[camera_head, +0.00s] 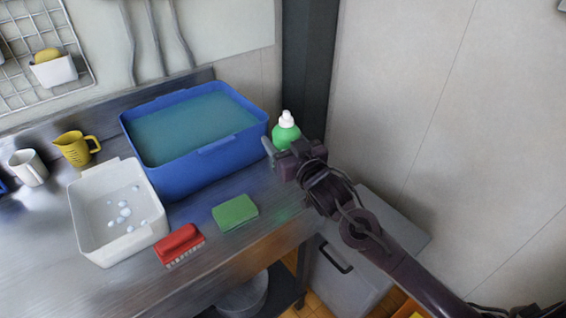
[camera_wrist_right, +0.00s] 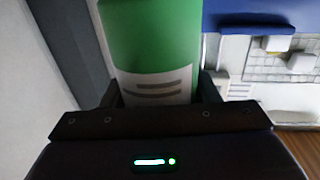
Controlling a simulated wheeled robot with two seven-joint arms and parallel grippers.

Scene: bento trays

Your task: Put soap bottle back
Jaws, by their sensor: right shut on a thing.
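The soap bottle (camera_head: 286,135) is green with a white cap. It stands upright at the right end of the metal counter, beside the blue tub. My right gripper (camera_head: 282,153) is at the bottle, shut on its body. In the right wrist view the green bottle (camera_wrist_right: 150,40) with its white label fills the space between the fingers of my right gripper (camera_wrist_right: 157,92). The bottle's lower part is hidden behind the gripper in the head view, so I cannot tell whether it touches the counter. My left gripper is not in view.
The blue tub (camera_head: 205,165) of water is just left of the bottle. A green sponge (camera_head: 235,212), a red brush (camera_head: 179,243), a white bin (camera_head: 85,225) and a yellow jug (camera_head: 74,150) are on the counter (camera_head: 190,290). A dark post (camera_head: 309,70) rises behind the bottle.

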